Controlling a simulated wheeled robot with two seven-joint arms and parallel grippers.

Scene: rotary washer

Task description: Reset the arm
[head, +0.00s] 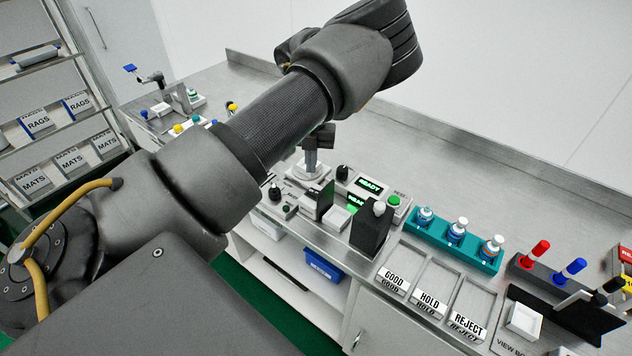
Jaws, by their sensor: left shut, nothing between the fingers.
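My left arm (285,115) crosses the view from the lower left and rises over the bench, with its thick wrist (350,70) raised at top centre. The left gripper is shut and empty; its fingertips cannot be made out clearly against the wrist. My right gripper is not in view. Beyond and below my left forearm stands a bench device with a grey upright column (311,157), its dark top partly hidden. Next to it are a green lit READY display (369,186) and a green button (393,201).
A teal rack (455,243) holds capped bottles. GOOD, HOLD and REJECT trays (430,290) lie at the bench front. Red and blue handled tools (555,262) stand at right. Another device (155,85) sits at the far left of the bench. Shelves (60,130) hold labelled bins. The bench's back right is clear.

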